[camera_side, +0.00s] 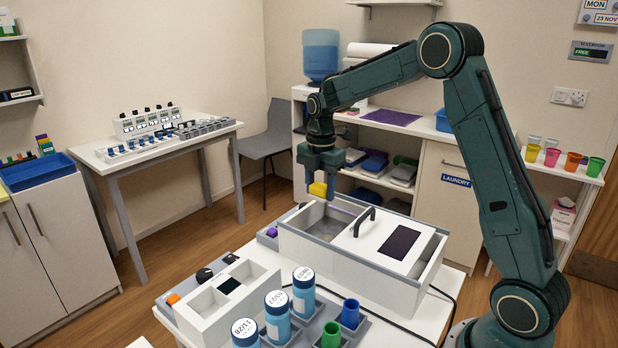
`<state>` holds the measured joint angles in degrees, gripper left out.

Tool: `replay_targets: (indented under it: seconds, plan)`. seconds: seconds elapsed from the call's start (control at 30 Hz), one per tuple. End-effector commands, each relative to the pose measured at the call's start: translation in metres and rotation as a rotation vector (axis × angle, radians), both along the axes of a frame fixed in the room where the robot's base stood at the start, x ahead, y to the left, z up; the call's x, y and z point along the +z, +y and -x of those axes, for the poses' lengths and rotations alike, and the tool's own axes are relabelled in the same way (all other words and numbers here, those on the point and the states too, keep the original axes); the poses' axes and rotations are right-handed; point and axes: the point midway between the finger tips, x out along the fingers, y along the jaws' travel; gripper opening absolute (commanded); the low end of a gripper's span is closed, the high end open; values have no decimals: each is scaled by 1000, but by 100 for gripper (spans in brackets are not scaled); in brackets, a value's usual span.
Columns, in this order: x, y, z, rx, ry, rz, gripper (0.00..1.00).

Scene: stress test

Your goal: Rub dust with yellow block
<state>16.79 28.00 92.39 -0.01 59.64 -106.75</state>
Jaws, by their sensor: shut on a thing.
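The yellow block (317,189) is between the fingers of my gripper (322,187), which is shut on it. The gripper points down and holds the block above the left, open part of a white box (372,276) on the front table. Inside that opening is a greyish, mottled surface (318,226), which may be the dust; it is too small to tell. The block appears apart from this surface. The near wall of the box hides part of the inside.
A white lid with a black handle (364,221) and dark panel covers the box's right part. In front stand a smaller white box (228,300), several blue labelled bottles (277,316), and green and blue cups (350,313). A black cable runs along the table's right side.

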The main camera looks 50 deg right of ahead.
Motion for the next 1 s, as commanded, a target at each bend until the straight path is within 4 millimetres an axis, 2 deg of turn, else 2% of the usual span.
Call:
replay_targets:
  seconds: [0.1, 0.3, 0.67, 1.0]
  plan:
    - [-11, -20, 19, -3, 0, 0, 27]
    - [-20, -34, 36, 0, -1, 0, 27]
    - [-27, -36, 38, 1, 1, 0, 27]
    - [-56, -35, 38, 1, 2, -1, 27]
